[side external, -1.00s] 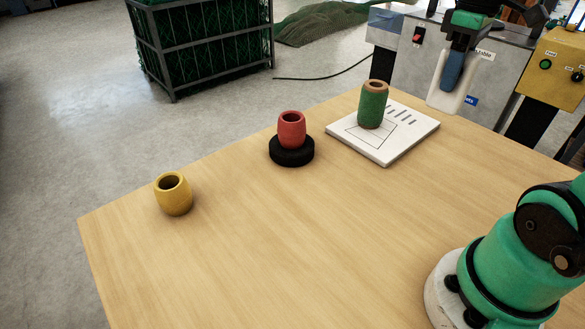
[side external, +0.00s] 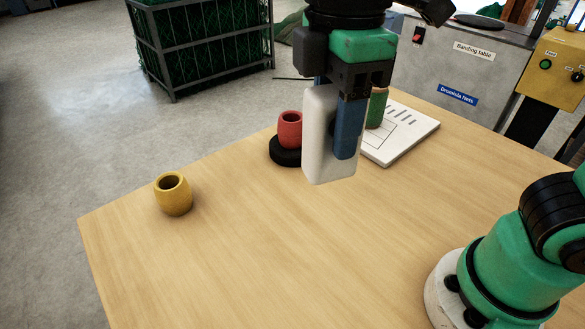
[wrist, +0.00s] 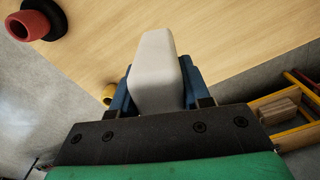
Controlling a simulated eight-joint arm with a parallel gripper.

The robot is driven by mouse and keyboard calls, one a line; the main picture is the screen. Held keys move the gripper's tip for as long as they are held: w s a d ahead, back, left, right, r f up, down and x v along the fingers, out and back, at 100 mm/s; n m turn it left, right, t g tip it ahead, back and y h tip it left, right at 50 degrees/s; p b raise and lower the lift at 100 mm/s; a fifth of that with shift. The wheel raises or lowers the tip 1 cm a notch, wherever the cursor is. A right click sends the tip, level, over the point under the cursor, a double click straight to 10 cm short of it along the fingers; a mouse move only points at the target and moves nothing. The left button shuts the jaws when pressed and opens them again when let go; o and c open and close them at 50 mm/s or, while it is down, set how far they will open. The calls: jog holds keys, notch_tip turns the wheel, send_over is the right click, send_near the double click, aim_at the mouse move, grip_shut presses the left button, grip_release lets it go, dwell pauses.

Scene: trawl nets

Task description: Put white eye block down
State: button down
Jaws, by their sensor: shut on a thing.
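The white eye block (side external: 318,140) is a tall pale block with rounded edges. My gripper (side external: 338,125) is shut on it and holds it upright in the side view, above the wooden table (side external: 230,260). The block also shows between the blue fingers in the wrist view (wrist: 156,70). In the side view it covers part of the black disc and of the white board behind it. How far its lower end is above the table is hard to tell.
A red cup (side external: 289,130) stands on a black disc (side external: 285,151). A green cylinder (side external: 377,108) stands on a white board (side external: 405,140), partly hidden by my gripper. A yellow cup (side external: 173,194) stands at the left table edge. The table's middle and front are clear.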

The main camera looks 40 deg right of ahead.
jog(key=s+a+n, duration=0.4)
jog(key=s+a, duration=0.2)
jog(key=f, duration=2)
jog(key=shift+s+a, duration=0.2)
jog(key=shift+a, duration=0.1)
jog(key=shift+c, duration=2.1)
grip_release()
jog(key=shift+f, duration=0.1)
notch_tip(320, 180, up, 12)
jog(key=w+d+f+m+t, duration=0.1)
jog(key=w+d+m+t, duration=0.2)
jog(key=w+d+m, duration=0.3)
jog(key=w+d+f+m+t, duration=0.1)
jog(key=w+d+m+t, duration=0.3)
jog(key=d+m, duration=0.7)
jog(key=w+d, duration=0.2)
jog(key=shift+w+m, duration=0.3)
jog(key=shift+w, duration=0.05)
